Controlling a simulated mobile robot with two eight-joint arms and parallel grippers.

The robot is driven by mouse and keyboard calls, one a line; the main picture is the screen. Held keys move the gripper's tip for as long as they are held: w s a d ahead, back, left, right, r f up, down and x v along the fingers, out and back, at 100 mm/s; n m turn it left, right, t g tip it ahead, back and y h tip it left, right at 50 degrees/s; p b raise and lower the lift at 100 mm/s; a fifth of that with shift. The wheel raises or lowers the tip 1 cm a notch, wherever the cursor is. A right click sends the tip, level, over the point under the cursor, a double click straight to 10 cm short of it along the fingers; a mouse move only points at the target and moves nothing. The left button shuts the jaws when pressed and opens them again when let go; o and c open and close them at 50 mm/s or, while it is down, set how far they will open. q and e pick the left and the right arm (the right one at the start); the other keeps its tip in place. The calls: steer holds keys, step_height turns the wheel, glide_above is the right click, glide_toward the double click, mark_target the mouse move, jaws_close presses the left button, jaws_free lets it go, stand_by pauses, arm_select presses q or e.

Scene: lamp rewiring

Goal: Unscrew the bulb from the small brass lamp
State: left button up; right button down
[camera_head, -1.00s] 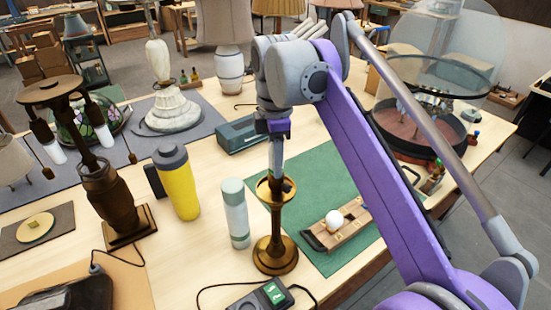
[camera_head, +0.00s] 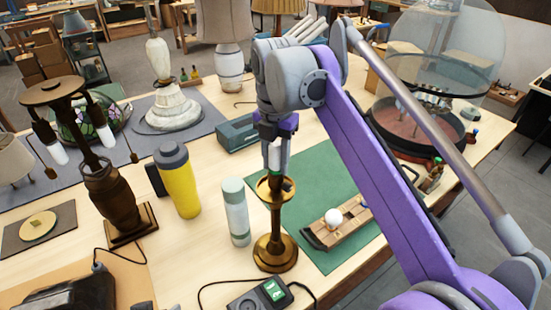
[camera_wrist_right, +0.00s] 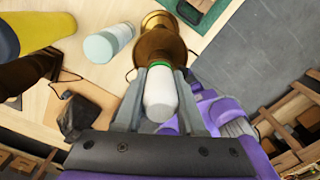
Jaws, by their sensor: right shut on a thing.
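The small brass lamp (camera_head: 274,225) stands upright on the table, its round base down and a cup (camera_head: 266,189) near its top. My right gripper (camera_head: 275,165) points down over the top of this lamp. It is shut on a white bulb (camera_head: 273,156), which shows between the fingers. In the right wrist view the bulb (camera_wrist_right: 160,95) has a green band at its lamp end and sits between the two fingers, in line with the brass lamp (camera_wrist_right: 160,42). I cannot tell whether the bulb is still seated in the socket. My left gripper is not in view.
A pale green bottle (camera_head: 236,212) stands close left of the lamp, with a yellow tumbler (camera_head: 178,185) beyond. A wooden tray (camera_head: 350,226) with a round white bulb (camera_head: 333,218) lies on the green mat (camera_head: 318,178). A meter (camera_head: 265,294) and cable lie in front.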

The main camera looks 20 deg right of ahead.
steer(key=n, duration=0.5)
steer(key=shift+c, duration=2.1)
jaws_free()
